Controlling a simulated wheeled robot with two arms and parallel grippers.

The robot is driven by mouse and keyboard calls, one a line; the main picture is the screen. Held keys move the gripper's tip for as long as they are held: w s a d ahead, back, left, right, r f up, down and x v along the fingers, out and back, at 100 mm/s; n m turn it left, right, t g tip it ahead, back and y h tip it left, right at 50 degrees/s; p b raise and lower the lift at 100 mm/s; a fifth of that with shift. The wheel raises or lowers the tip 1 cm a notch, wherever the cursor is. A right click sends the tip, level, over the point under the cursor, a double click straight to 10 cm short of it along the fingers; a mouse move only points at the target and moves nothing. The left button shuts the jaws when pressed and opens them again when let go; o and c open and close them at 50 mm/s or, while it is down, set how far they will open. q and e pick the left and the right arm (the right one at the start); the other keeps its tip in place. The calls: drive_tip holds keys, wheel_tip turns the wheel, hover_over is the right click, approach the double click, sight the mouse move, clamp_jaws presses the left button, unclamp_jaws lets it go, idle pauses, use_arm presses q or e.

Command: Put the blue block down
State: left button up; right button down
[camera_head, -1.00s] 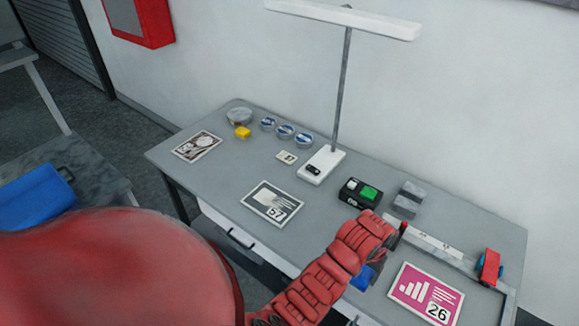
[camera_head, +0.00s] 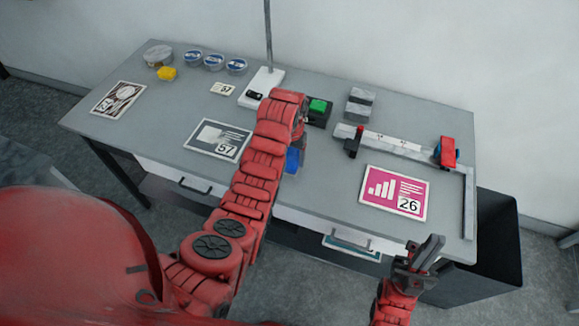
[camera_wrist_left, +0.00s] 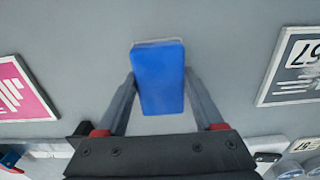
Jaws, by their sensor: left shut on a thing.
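The blue block (camera_wrist_left: 158,78) is between the two fingers of my left gripper (camera_wrist_left: 160,98) in the left wrist view. In the head view the block (camera_head: 292,160) shows only partly behind my left arm, near the front edge of the desk between the two cards. My left gripper is shut on it. I cannot tell whether the block touches the desk (camera_head: 325,190). My right gripper (camera_head: 424,252) is in front of the desk at lower right, away from the block; its finger gap is unclear.
The "57" card (camera_head: 218,140) lies left of the block, and the pink "26" card (camera_head: 394,192) lies right. A black box with a green top (camera_head: 318,112), grey blocks (camera_head: 360,104) and a ruler-like trimmer (camera_head: 400,145) stand behind. Bare desk lies between the cards.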

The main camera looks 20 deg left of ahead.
sight(290, 159)
use_arm(q)
drive_tip(key=shift+w+a+r+p, duration=0.1)
drive_tip(key=shift+w+a+p, duration=0.2)
drive_tip(key=shift+w, duration=0.35)
drive_tip(key=shift+w+a, duration=0.2)
drive_tip(key=shift+w, duration=0.05)
drive_tip(key=shift+f+p, duration=0.25)
drive_tip(key=shift+p, duration=0.05)
drive_tip(key=shift+f+p, duration=0.55)
drive_tip(key=shift+f, duration=1.1)
drive_tip(key=shift+f, duration=0.1)
